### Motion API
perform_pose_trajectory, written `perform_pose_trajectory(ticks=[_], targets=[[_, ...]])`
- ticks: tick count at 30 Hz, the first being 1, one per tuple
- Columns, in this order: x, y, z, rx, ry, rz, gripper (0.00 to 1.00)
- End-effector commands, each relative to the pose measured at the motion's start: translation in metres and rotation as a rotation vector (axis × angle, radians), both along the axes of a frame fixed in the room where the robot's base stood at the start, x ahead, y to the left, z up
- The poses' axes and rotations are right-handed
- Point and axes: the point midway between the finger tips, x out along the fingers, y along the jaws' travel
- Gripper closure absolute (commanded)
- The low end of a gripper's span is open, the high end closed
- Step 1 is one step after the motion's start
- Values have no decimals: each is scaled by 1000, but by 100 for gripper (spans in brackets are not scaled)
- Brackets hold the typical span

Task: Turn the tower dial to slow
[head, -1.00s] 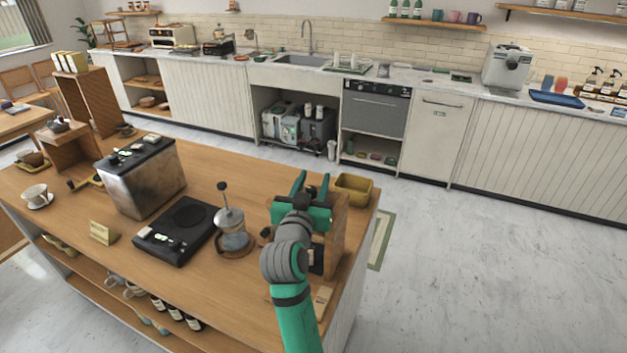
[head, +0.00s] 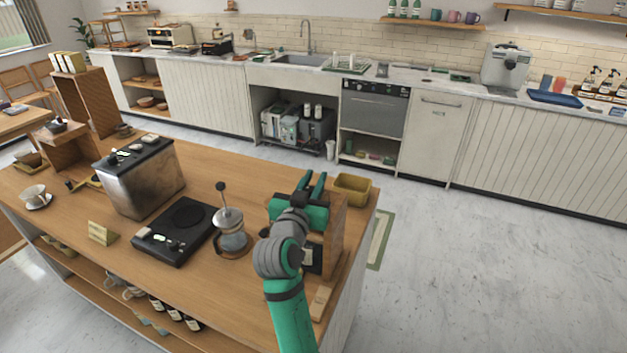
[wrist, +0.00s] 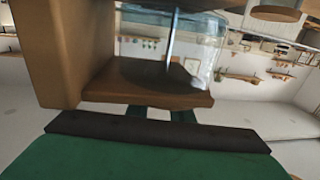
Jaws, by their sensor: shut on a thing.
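The wooden tower (head: 335,240) stands at the right end of the island counter, partly behind my arm. In the wrist view its upright wooden panel (wrist: 65,50) is at the left, with a wooden shelf (wrist: 150,85) and a clear glass vessel (wrist: 195,45) above it. My gripper (head: 312,183) is at the top of the tower in the head view. In the wrist view its fingers (wrist: 160,114) reach to the underside of the shelf, a small gap between them. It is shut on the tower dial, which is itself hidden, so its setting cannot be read.
A glass press (head: 231,232) stands close left of the tower, beside a black scale (head: 178,232). A steel machine (head: 140,180) is farther left. A yellow bin (head: 353,188) sits just behind the tower at the counter's right edge.

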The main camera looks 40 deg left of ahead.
Motion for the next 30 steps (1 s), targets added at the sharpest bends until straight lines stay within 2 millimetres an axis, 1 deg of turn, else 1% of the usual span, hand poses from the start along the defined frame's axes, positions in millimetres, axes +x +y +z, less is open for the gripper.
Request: perform_pose_trajectory(ticks=[7,21,30], targets=[[0,-3,0,-1,0,-162,100],[1,-21,2,0,-2,-604,100],[-1,-30,1,-1,-2,-828,100]])
